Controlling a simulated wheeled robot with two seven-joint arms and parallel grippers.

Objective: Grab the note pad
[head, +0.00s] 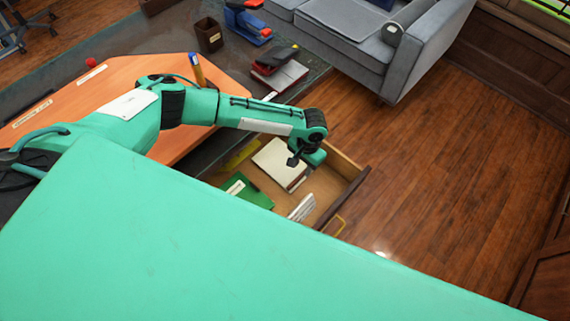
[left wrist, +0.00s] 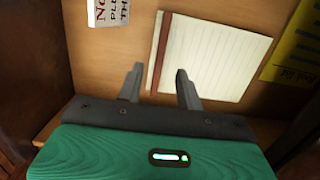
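The note pad (head: 275,161) lies in the open drawer in the head view, white with a dark reddish edge. In the left wrist view it shows as a lined page (left wrist: 220,52) with a red-brown binding strip along its left side. My left gripper (left wrist: 160,86) is open and empty, its two fingers apart on either side of the strip's near end in the picture. Its height above the pad is hard to tell. In the head view the left gripper (head: 293,160) hangs over the drawer by the pad, its tips partly hidden. My right gripper is not in view.
The drawer (head: 343,186) also holds a green item (head: 249,192), a white printed box (head: 302,208) and a yellow printed item (left wrist: 293,45). Its walls stand close around. The desk (head: 75,104) above bears a pen cup (head: 209,36) and staplers. Floor right of the drawer is clear.

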